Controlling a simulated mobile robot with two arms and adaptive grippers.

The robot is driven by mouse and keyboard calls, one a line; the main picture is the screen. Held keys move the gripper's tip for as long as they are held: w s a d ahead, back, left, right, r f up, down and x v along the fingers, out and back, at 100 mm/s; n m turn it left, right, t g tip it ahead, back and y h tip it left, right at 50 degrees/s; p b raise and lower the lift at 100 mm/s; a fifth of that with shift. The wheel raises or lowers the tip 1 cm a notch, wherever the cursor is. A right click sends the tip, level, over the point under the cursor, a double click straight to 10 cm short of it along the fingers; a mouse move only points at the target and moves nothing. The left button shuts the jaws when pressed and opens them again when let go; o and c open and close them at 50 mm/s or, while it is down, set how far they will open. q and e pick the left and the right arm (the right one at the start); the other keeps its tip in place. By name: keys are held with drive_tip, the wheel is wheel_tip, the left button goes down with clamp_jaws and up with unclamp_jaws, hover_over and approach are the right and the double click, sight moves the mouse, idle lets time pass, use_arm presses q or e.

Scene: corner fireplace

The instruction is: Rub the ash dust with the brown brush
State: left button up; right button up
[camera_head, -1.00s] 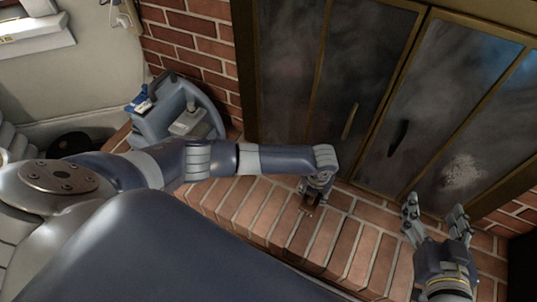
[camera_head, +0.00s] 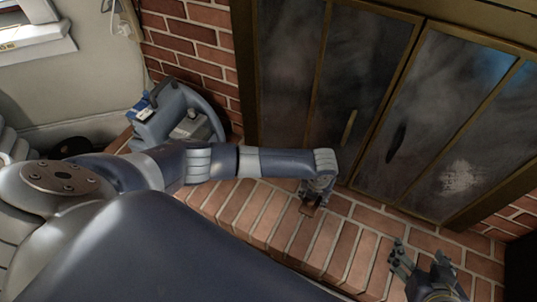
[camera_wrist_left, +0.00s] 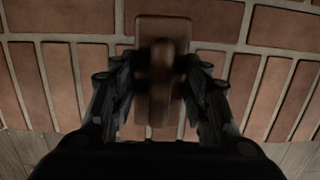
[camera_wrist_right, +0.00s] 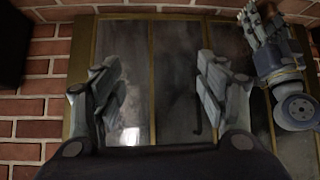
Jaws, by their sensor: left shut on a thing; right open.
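The brown brush (camera_wrist_left: 155,95) is between the fingers of my left gripper (camera_wrist_left: 160,108), which is shut on it. In the head view only a small part of the brush (camera_head: 308,209) shows below my left gripper (camera_head: 318,194), over the brick hearth. I cannot tell whether it touches the bricks. The ash dust (camera_head: 460,178) is a pale patch on the rightmost glass pane, apart from the brush. A bright patch of it shows in the right wrist view (camera_wrist_right: 130,136). My right gripper (camera_head: 420,260) is open and empty, over the hearth's right part.
The brick hearth (camera_head: 283,222) runs along the front of the glass fireplace doors (camera_head: 350,90). The doors have brass frames and protruding handles (camera_head: 397,141). A grey-blue carrier (camera_head: 165,120) with cleaning things stands at the left, against the brick wall (camera_head: 190,45).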

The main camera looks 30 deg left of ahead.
use_arm(q)
drive_tip(key=shift+r+p, duration=0.85)
drive_tip(key=shift+p, duration=0.1)
use_arm(e)
drive_tip(key=s+d+f+g, duration=0.1)
drive_tip(key=s+f+g, duration=0.1)
drive_tip(key=s, duration=0.2)
drive_tip(key=s+d+f+g+h, duration=0.1)
drive_tip(key=s+f+g, duration=0.1)
drive_tip(key=s, duration=0.3)
drive_tip(key=shift+s+d+f+g, duration=0.15)
drive_tip(key=shift+s+d+g, duration=0.2)
drive_tip(key=shift+g, duration=0.25)
